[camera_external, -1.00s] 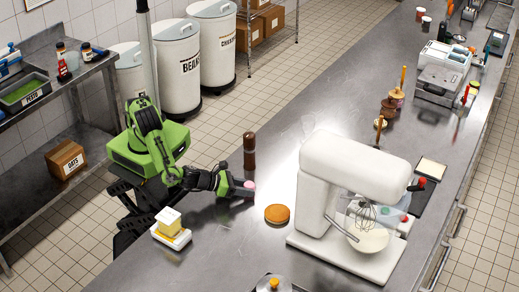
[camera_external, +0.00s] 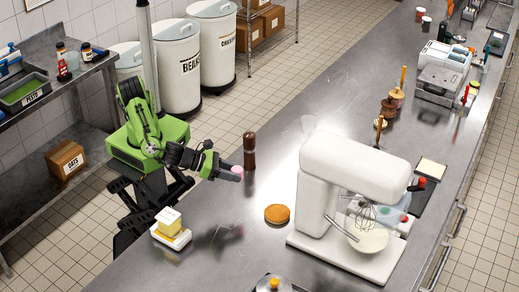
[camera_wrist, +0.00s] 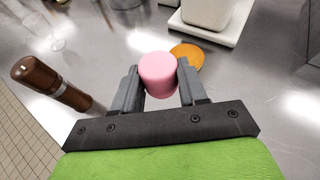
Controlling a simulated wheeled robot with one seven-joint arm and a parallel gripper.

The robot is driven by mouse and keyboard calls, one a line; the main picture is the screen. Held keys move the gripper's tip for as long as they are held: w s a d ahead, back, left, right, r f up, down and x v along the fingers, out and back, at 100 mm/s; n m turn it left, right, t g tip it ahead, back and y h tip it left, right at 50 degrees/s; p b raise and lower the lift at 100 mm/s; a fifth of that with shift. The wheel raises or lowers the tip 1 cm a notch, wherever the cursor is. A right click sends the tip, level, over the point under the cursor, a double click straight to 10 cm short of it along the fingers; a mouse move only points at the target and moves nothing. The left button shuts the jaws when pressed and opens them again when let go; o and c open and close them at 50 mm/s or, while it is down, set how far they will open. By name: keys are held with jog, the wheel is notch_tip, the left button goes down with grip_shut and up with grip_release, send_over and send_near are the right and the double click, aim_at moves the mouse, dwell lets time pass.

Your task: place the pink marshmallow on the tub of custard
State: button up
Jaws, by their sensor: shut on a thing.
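The pink marshmallow (camera_external: 238,171) is a short, smooth cylinder. My gripper (camera_external: 230,171) is shut on it and holds it above the counter, left of the brown mill. In the wrist view the marshmallow (camera_wrist: 158,72) sits between the two grey fingers of my gripper (camera_wrist: 159,88), sticking out past their tips. I cannot pick out the tub of custard for certain in either view.
The brown mill (camera_external: 249,152) stands close by my gripper; a clear glass (camera_external: 308,124) is behind the white mixer (camera_external: 345,160). An orange-brown disc (camera_external: 277,214) lies before the mixer. A butter dish (camera_external: 170,238) is at the near left edge. The counter's far middle is fairly clear.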

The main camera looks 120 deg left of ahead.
jog(key=s+d+r+m+t+h, duration=0.1)
jog(key=s+d+r+m+h, duration=0.15)
jog(key=d, duration=0.45)
jog(key=s+d+r+m+t+h, duration=0.1)
jog(key=d+r+m+h, duration=0.15)
jog(key=d, duration=0.45)
notch_tip(320, 180, up, 4)
jog(key=m+h+p, duration=0.1)
jog(key=m+h, duration=0.1)
jog(key=h, duration=0.1)
send_over(164, 213)
jog(key=shift+t, duration=0.3)
notch_tip(164, 213, down, 10)
jog(key=shift+w+r+b, duration=0.1)
jog(key=shift+b, duration=1)
jog(key=o, duration=0.7)
